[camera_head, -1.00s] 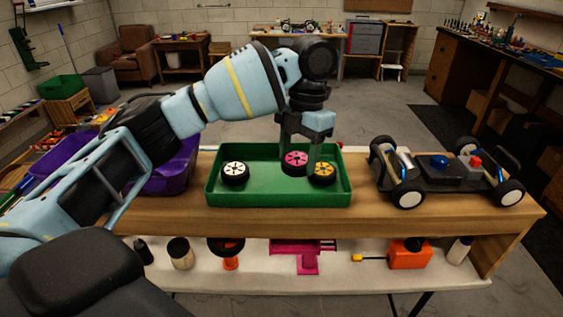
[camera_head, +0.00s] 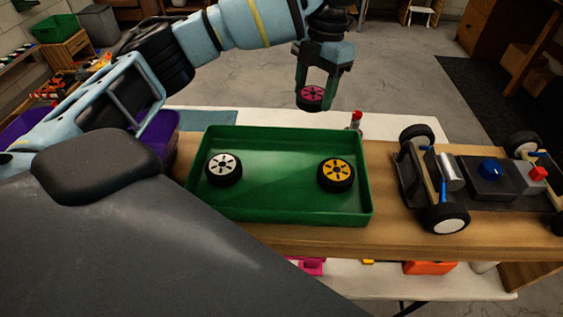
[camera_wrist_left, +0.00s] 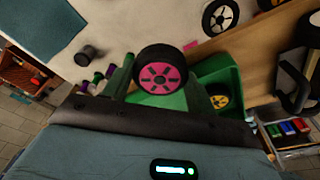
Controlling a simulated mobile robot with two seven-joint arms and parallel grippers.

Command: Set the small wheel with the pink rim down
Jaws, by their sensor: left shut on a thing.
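The small wheel with the pink rim (camera_head: 312,97) is held in the air beyond the back edge of the green tray (camera_head: 281,207), higher than its rim. My left gripper (camera_head: 313,92) is shut on it, with a finger on either side. In the left wrist view the pink-rimmed wheel (camera_wrist_left: 160,76) faces the camera between the fingers. My right gripper is not in view.
The tray holds a white-rimmed wheel (camera_head: 224,169) at left and a yellow-rimmed wheel (camera_head: 336,174) at right, with bare floor between. An RC car chassis (camera_head: 485,181) stands right of the tray. A red-topped bottle (camera_head: 356,121) stands behind it.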

